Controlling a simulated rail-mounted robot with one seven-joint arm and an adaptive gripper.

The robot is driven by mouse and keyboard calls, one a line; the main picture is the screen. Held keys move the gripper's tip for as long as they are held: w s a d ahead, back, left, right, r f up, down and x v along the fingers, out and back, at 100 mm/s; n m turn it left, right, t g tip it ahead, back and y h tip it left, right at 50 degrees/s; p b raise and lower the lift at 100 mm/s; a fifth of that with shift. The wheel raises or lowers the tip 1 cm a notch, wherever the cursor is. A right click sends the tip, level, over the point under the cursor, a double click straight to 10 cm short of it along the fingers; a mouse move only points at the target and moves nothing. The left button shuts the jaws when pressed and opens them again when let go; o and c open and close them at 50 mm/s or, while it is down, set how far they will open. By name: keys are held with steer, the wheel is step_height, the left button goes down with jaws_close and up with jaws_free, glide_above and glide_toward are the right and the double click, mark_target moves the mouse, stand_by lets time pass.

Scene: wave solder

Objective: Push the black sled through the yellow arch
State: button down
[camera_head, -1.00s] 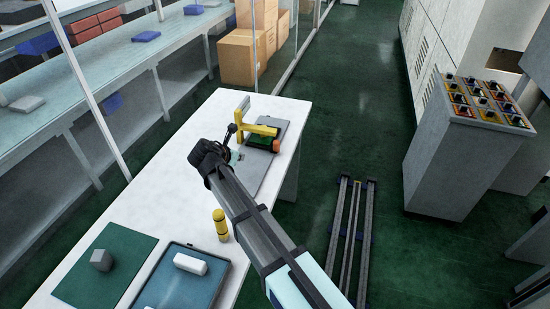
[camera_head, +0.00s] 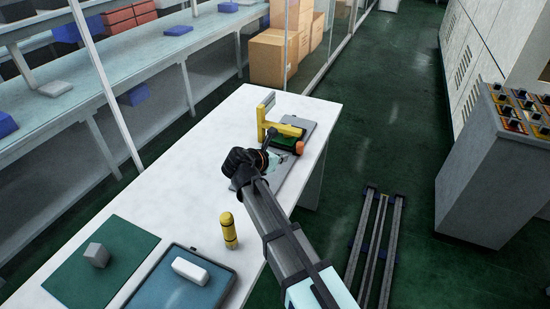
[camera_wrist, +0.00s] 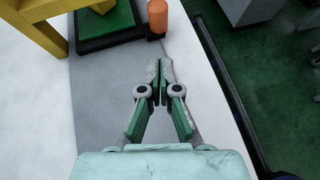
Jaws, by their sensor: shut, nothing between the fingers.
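The black sled (camera_wrist: 128,37) carries a green board and stands on a grey plate at the far part of the white table. In the wrist view its near edge shows at the top. The yellow arch (camera_head: 287,130) stands at the sled, its bar over or just behind the green board (camera_head: 283,141); I cannot tell how far the sled is under it. An orange knob (camera_wrist: 157,17) stands upright at the sled's right near corner. My gripper (camera_wrist: 160,64) is shut and empty, low over the grey plate, with its tips apart from the knob. In the head view my wrist partly hides the fingers.
The grey plate (camera_wrist: 95,100) lies bare around my gripper. The table's right edge runs close to the plate.

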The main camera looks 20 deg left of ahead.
mark_target(298, 151)
steer(key=w, duration=0.1)
steer(key=w+d+f, duration=0.1)
steer(key=w, duration=0.3)
steer(key=shift+w+d+f+p, duration=0.15)
steer(key=shift+f+p, duration=0.1)
steer(key=shift+p, duration=0.05)
steer(key=shift+w+d, duration=0.2)
steer(key=shift+w, duration=0.45)
